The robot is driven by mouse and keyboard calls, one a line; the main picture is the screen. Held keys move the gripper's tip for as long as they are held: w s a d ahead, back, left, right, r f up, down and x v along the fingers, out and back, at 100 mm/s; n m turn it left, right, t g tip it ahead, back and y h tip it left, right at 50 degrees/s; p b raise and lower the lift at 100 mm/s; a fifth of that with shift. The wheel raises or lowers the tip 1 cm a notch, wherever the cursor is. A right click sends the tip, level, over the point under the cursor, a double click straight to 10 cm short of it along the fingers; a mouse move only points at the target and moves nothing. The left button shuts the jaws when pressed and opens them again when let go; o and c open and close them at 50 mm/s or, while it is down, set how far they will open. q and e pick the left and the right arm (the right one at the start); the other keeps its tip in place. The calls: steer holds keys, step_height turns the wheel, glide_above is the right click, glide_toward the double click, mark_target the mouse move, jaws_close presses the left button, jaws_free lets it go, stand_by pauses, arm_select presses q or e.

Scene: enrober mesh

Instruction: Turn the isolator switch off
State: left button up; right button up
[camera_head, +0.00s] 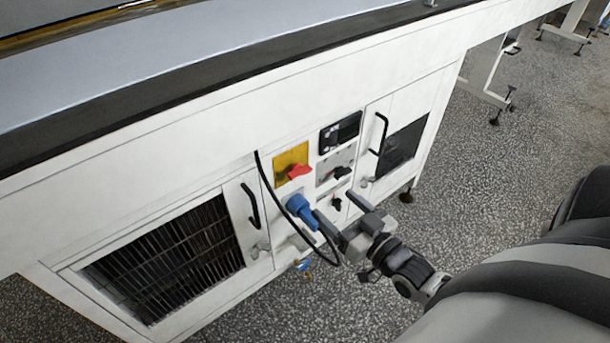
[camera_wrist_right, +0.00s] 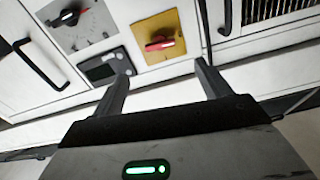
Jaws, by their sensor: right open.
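The isolator switch is a red knob (camera_head: 299,171) on a yellow plate (camera_head: 286,159) on the white machine's front panel. In the right wrist view the red knob (camera_wrist_right: 158,44) lies ahead of the fingertips, and its yellow plate (camera_wrist_right: 172,24) shows around it. My right gripper (camera_head: 334,205) is open and empty, below and to the right of the knob in the head view. In the right wrist view its two fingers (camera_wrist_right: 163,73) are spread apart, with clear space between them and the knob. My left gripper is not in view.
A blue plug (camera_head: 302,211) with a looping black cable (camera_head: 334,250) sits close to the right gripper. A grey plate with a dark red-marked knob (camera_head: 341,172) and a black display (camera_head: 340,132) are beside the switch. Black door handles (camera_head: 380,133) (camera_head: 250,206) stick out on both sides.

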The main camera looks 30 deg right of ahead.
mark_target(303, 175)
steer(key=w, duration=0.7)
steer(key=w+a+b, duration=0.1)
steer(key=w, duration=0.3)
steer(key=shift+w, duration=0.25)
